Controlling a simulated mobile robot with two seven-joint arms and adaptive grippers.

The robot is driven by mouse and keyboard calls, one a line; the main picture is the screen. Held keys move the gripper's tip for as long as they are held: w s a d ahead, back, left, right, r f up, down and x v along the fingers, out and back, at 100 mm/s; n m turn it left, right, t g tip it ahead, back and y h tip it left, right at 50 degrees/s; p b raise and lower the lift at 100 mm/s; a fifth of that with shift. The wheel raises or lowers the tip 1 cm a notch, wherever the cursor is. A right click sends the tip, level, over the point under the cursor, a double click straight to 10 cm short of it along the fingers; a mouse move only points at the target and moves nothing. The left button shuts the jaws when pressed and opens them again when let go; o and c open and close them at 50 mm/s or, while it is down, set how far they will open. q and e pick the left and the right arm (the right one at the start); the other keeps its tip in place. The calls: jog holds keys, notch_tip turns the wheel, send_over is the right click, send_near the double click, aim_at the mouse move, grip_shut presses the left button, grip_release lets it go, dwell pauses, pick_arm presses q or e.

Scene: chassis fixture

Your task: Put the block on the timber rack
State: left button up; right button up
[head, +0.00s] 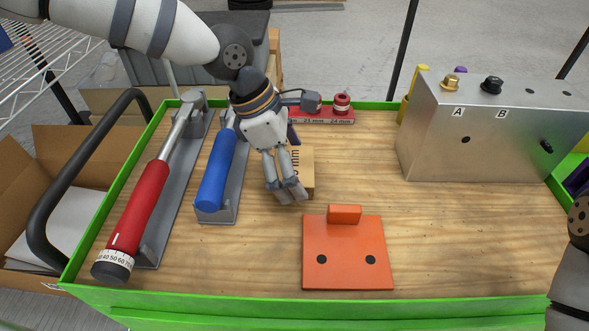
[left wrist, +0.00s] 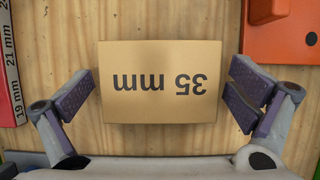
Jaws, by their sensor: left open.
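The tan block (head: 304,168), marked 35 mm, lies on the wooden table top, partly hidden behind my left gripper (head: 287,192) in the head view. In the left wrist view the block (left wrist: 161,82) sits between the two spread fingers, with a gap on each side. My left gripper is open, points down and holds nothing. My right gripper is out of view; only part of that arm shows at the right edge. I cannot identify the timber rack with certainty.
A blue-handled tool (head: 218,170) and a red-handled torque wrench (head: 142,205) lie in grey holders to the left. An orange plate (head: 345,270) lies in front. A metal box (head: 490,140) stands at right. A green rim (head: 330,305) edges the table. The centre right is clear.

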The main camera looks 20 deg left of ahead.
pick_arm(q)
jog(key=shift+r, duration=0.1)
jog(key=c, duration=1.3)
